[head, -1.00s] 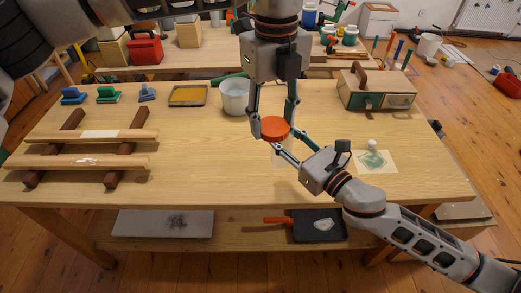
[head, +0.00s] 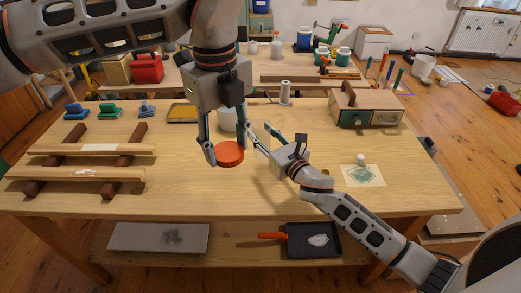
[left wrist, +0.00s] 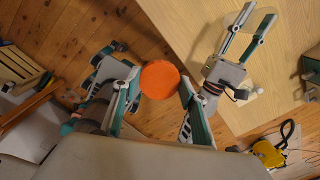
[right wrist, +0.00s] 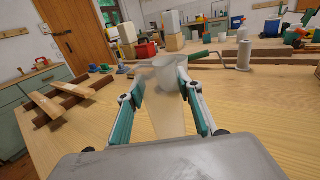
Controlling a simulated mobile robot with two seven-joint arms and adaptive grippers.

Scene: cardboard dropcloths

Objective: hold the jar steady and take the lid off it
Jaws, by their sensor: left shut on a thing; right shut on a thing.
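The orange-red lid (head: 229,154) is held between the fingers of my left gripper (head: 228,151), above the table. It also shows between the fingertips in the left wrist view (left wrist: 159,79), apart from my right gripper (left wrist: 240,35). My right gripper (head: 261,135) is shut on the jar, just right of and behind the lid in the head view. The clear, pale jar (right wrist: 168,88) shows between its fingers in the right wrist view, with no lid seen on it. In the head view the jar is hard to make out.
A white pot (head: 227,121) stands close behind the grippers. Wooden rails (head: 80,150) lie left. The front middle of the table is clear.

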